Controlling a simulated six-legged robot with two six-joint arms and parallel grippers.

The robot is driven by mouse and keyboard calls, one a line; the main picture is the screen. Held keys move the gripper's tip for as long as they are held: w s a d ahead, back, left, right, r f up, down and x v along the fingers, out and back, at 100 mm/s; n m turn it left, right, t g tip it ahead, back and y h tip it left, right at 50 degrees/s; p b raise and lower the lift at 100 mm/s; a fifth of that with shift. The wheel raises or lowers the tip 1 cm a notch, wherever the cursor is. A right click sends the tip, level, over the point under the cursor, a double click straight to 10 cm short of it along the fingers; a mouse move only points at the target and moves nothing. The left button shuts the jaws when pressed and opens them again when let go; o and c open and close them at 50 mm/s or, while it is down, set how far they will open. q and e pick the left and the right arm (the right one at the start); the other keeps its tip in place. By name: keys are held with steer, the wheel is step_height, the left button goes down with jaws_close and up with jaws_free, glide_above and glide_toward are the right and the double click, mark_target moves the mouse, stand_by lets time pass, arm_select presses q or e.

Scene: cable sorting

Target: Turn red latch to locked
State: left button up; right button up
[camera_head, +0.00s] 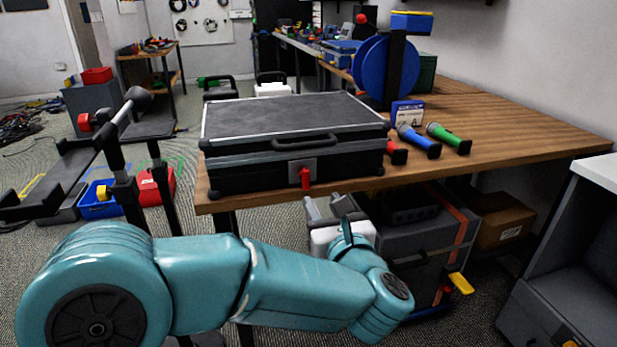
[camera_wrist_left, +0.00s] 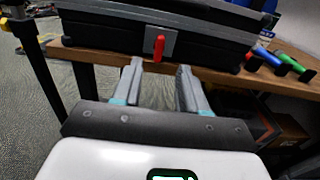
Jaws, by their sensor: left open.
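The red latch (camera_head: 305,179) is on the front of a black case (camera_head: 240,172) on the wooden table. It hangs roughly vertically from a grey plate (camera_head: 302,168). The latch also shows in the left wrist view (camera_wrist_left: 159,47), upright in that picture on its plate. My left gripper (camera_head: 325,208) is below and in front of the latch, apart from it. In the left wrist view its two fingers (camera_wrist_left: 160,75) are spread, with nothing between them, and point at the case front just under the latch. My right gripper is not in view.
The wooden table (camera_head: 540,140) has its front edge just below the case. Red, blue and green flashlights (camera_head: 418,141) lie right of the case. A grey storage box (camera_head: 420,250) stands under the table. A stand with blue discs (camera_head: 385,70) is behind.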

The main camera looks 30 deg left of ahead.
mark_target(307, 173)
arm_select(q)
steer(key=x, duration=1.2)
steer(key=shift+d, duration=0.1)
jaws_close()
